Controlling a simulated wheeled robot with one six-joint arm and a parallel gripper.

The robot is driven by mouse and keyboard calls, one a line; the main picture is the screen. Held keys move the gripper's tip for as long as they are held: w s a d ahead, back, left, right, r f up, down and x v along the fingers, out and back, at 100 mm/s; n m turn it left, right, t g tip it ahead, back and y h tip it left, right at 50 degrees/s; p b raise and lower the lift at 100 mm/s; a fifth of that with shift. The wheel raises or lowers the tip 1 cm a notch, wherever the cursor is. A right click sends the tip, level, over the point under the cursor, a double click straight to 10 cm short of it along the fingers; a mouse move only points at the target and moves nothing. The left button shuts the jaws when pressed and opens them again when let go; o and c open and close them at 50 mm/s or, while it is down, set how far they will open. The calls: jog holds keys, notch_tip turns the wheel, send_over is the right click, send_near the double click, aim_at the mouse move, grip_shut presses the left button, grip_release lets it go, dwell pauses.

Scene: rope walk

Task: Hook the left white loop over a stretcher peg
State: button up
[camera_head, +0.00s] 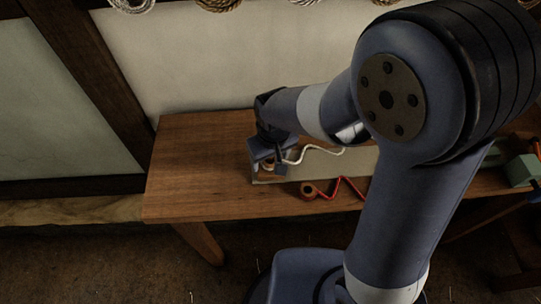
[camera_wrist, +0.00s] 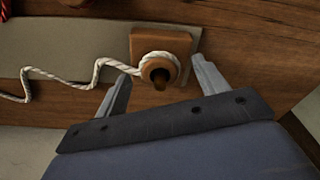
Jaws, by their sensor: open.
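A white rope (camera_wrist: 70,83) lies in zigzags along a pale board, and its end loop (camera_wrist: 177,66) sits around a wooden peg (camera_wrist: 157,74) on a small square block (camera_wrist: 168,42). The rope also shows in the head view (camera_head: 315,149), running right from under my gripper. My gripper (camera_wrist: 160,85) is open, with one finger on each side of the peg and loop and nothing visibly clamped between them. In the head view my gripper (camera_head: 267,160) is over the left end of the board and partly hides the peg and loop.
The board (camera_head: 290,176) lies on a wooden table (camera_head: 195,165). A red cord (camera_head: 346,187) with its own round wooden piece (camera_head: 308,191) lies at the front edge. A green block (camera_head: 522,170) stands at the right. The table's left part is clear.

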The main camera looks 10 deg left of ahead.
notch_tip(320, 180, up, 11)
jog(key=s, duration=0.1)
jog(key=shift+d+f, duration=0.15)
jog(key=shift+d, duration=0.2)
dwell(0.4)
jog(key=f, duration=0.7)
jog(key=w+f, duration=0.1)
jog(key=f, duration=0.2)
jog(key=shift+a+f, duration=0.3)
jog(key=shift+a, duration=0.05)
jog(key=shift+r+p, duration=0.3)
jog(key=shift+r, duration=0.05)
